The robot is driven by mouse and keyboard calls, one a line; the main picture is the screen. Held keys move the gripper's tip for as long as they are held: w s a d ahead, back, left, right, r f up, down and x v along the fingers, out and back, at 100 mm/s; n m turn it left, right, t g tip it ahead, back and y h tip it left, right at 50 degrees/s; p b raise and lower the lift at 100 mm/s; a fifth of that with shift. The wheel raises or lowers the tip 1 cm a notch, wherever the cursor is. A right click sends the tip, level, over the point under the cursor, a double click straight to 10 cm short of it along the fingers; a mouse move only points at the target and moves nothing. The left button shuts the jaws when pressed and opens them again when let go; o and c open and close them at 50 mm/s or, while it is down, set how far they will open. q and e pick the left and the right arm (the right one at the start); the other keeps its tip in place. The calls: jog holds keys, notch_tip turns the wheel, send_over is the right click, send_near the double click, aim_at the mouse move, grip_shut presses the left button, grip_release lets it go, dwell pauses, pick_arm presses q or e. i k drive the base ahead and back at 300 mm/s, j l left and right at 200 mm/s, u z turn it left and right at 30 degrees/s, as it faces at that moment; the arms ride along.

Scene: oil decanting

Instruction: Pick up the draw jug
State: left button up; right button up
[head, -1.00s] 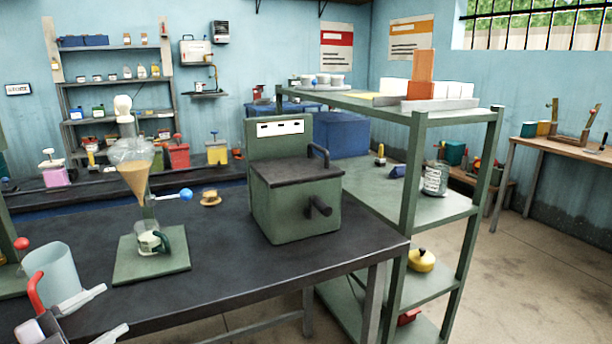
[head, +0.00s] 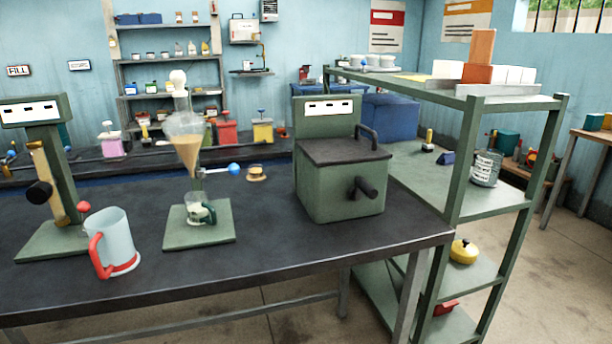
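A pale jug with a red handle and red base band (head: 118,236) stands upright on the dark bench at the left. A small clear jug with a dark green handle (head: 199,212) stands on a green base plate (head: 225,234) under a glass funnel of amber oil (head: 190,149). The small jug has pale contents. No label shows which jug is the draw jug. Neither gripper is in view, and nothing touches either jug.
A green stand with a dark knob and a red ball (head: 50,163) is left of the red-handled jug. A green box machine with a lever (head: 342,185) stands right of the funnel. A green shelf unit (head: 470,150) is beyond the bench's right end. The front bench top (head: 290,245) is clear.

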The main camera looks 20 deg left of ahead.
aim_at(198, 209)
jog(key=i+l, duration=0.15)
jog(key=i, duration=0.4)
jog(key=i+l, duration=0.15)
jog(key=i, duration=0.35)
jog(key=i+u, duration=0.2)
jog(key=u, duration=0.95)
